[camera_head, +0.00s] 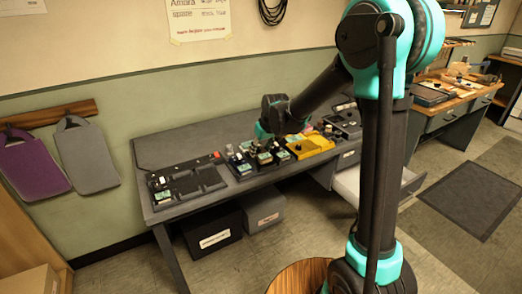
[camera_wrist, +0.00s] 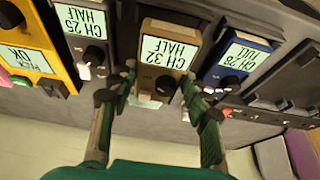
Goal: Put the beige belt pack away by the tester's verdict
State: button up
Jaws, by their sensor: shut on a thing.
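The beige belt pack (camera_wrist: 162,55) stands in the middle of the wrist view, its lit display reading CH 32 HALF upside down. My gripper (camera_wrist: 158,88) is shut on it, one finger on each side near its knob end. The yellow tester (camera_wrist: 42,40) is at the left of the wrist view; its display ends in OK and the first word is hard to read. In the head view the tester (camera_head: 309,147) lies on the bench beside a row of packs. My gripper (camera_head: 268,133) is low over that row; the beige pack is hard to pick out there.
A dark pack (camera_wrist: 85,30) reading CH 25 HALF and a blue pack (camera_wrist: 238,58) reading CH 28 FULL stand close on either side. A black tray (camera_head: 205,178) is at the bench's left. A black bin (camera_head: 212,240) and grey bin (camera_head: 264,212) stand below. A drawer (camera_head: 347,187) is open.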

jog(key=shift+f, duration=1.05)
dwell(0.5)
jog(key=o, duration=1.5)
jog(key=v, duration=1.2)
